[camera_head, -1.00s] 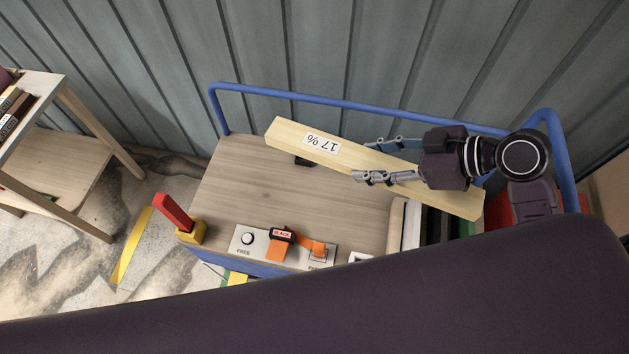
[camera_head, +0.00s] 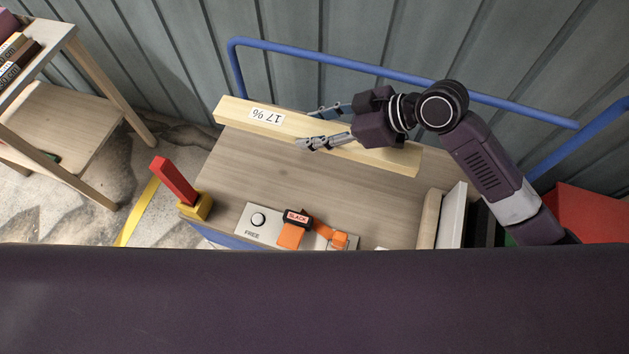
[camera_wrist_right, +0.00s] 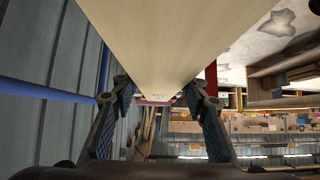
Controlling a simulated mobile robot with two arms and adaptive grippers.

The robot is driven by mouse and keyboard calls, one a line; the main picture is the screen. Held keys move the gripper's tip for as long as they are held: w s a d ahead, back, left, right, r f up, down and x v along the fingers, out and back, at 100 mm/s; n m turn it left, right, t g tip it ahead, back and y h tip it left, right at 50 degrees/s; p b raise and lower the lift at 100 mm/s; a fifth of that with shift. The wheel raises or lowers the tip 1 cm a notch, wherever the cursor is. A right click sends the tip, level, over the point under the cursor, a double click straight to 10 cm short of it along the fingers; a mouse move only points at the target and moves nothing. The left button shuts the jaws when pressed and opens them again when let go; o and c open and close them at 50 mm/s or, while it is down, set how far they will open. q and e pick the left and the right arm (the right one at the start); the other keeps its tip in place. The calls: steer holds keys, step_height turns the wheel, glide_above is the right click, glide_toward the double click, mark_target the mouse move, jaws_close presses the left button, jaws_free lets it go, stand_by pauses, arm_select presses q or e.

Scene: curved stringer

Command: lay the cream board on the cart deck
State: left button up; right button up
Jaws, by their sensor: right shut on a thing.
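The cream board (camera_head: 385,157), with a white "17 %" label, is long and pale. In the head view it lies over the far part of the wood-topped cart deck (camera_head: 300,182), slanting down a little to the right. My right gripper (camera_head: 325,126) is shut on the board near its middle, with its fingers along the two sides. In the right wrist view the board (camera_wrist_right: 170,45) runs between the fingers (camera_wrist_right: 160,95). I cannot tell whether the board touches the deck. My left gripper is not in view.
A blue rail (camera_head: 380,70) runs behind the deck. A plate with a knob (camera_head: 258,219) and orange straps (camera_head: 290,236) sits at the front edge, beside a red lever (camera_head: 174,180). Upright boards (camera_head: 452,215) stand at the right. A wooden shelf (camera_head: 60,120) is at left.

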step_height(320, 180, down, 15)
steer(key=shift+a+r, duration=0.1)
steer(key=shift+f+b, duration=0.4)
steer(key=shift+f, duration=2.1)
steer(key=shift+f, duration=0.2)
steer(key=o, duration=1.5)
